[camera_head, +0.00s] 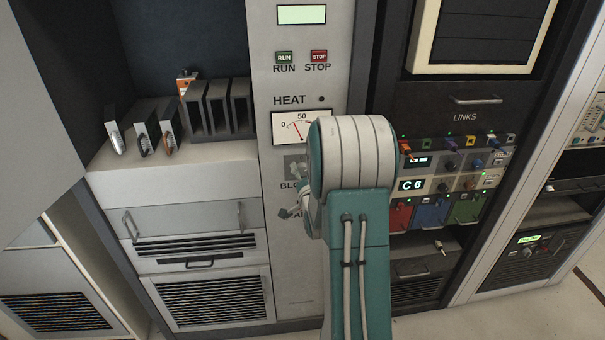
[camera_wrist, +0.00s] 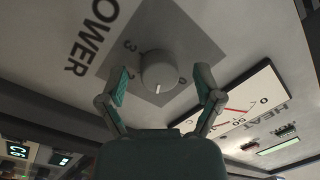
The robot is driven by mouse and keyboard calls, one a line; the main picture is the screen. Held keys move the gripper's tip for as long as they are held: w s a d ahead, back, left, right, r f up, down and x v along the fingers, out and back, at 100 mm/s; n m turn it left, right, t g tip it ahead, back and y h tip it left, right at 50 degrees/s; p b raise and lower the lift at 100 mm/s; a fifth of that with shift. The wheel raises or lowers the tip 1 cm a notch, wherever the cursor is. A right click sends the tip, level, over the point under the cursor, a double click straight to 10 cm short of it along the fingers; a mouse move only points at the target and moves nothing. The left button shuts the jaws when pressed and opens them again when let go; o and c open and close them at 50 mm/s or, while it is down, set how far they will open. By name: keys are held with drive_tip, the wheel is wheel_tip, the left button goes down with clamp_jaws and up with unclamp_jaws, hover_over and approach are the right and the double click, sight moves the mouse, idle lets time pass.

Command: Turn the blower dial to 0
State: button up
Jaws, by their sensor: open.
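The blower dial (camera_wrist: 157,70) is a round grey knob on a darker square plate with numbers, beside the partly cut-off label "OWER". In the wrist view its pale mark points down in the picture; the 0 lies to its lower right, and I cannot tell exactly which number the mark meets. My gripper (camera_wrist: 162,80) is open, its teal-padded fingers on either side of the dial with gaps between. In the head view, part of my gripper (camera_head: 290,212) shows at the panel below the dial plate (camera_head: 293,164), which my arm partly covers.
A HEAT meter (camera_head: 298,127) sits just above the plate, and also shows close to a finger in the wrist view (camera_wrist: 240,112). RUN (camera_head: 284,57) and STOP (camera_head: 319,56) buttons are higher up. A shelf unit with drawers (camera_head: 190,220) stands left; a LINKS rack (camera_head: 465,117) stands right.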

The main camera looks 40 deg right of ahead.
drive_tip(key=shift+d, duration=0.1)
drive_tip(key=c, duration=1.2)
drive_tip(key=shift+o, duration=0.2)
drive_tip(key=n, duration=0.5)
drive_tip(key=shift+r+n+g, duration=0.15)
drive_tip(key=shift+n+g, duration=0.15)
drive_tip(key=n, duration=0.5)
drive_tip(key=shift+r+n+g+h, duration=0.1)
drive_tip(key=shift+n+g+h, duration=0.2)
drive_tip(key=o, duration=1.2)
drive_tip(key=shift+c, duration=0.2)
